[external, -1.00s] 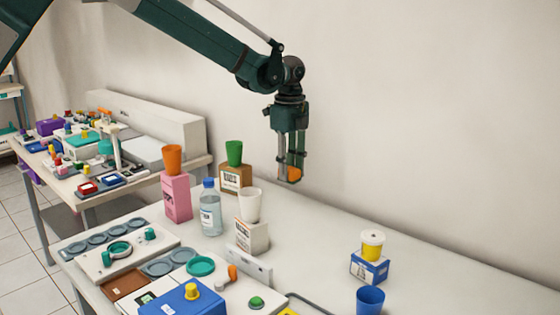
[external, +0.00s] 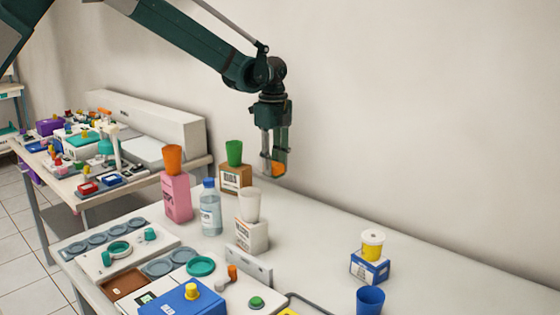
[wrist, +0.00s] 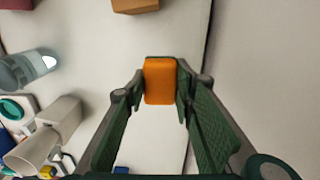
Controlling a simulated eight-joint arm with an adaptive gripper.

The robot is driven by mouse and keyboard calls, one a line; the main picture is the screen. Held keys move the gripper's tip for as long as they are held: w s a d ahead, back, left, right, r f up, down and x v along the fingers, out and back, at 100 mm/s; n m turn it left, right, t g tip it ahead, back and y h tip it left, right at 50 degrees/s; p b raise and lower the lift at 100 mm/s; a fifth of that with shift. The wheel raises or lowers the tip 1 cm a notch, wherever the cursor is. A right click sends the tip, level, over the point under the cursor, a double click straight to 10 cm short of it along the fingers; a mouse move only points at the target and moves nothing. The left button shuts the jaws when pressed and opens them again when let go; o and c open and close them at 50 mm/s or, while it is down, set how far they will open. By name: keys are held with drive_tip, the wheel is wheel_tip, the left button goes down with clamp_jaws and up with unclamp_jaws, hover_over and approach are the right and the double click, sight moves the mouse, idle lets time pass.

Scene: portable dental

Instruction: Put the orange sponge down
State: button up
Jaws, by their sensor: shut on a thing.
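The orange sponge (external: 278,169) is a small block held between the fingertips of my gripper (external: 272,168). In the wrist view the sponge (wrist: 160,81) sits squarely between the two green finger pads of my gripper (wrist: 161,88), touching both. My gripper points down and holds the sponge above the back part of the white table (external: 320,240). In the external view the sponge is to the right of the brown box with the green cup.
A brown box (external: 235,179), a pink box (external: 176,198), a clear bottle (external: 210,212) and a white box with a white cup (external: 249,205) stand to the left. A blue box (external: 369,268) with a yellow item stands at right. Clear table lies between.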

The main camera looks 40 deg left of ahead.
sight(273, 163)
drive_tip(key=shift+f, duration=2.55)
drive_tip(key=shift+f, duration=0.15)
drive_tip(key=shift+f+b, duration=0.4)
drive_tip(key=shift+f, duration=1.35)
drive_tip(key=shift+f, duration=0.15)
drive_tip(key=o, duration=0.9)
wheel_tip(273, 163, up, 12)
drive_tip(key=shift+r+p, duration=0.2)
drive_tip(key=shift+p, duration=0.4)
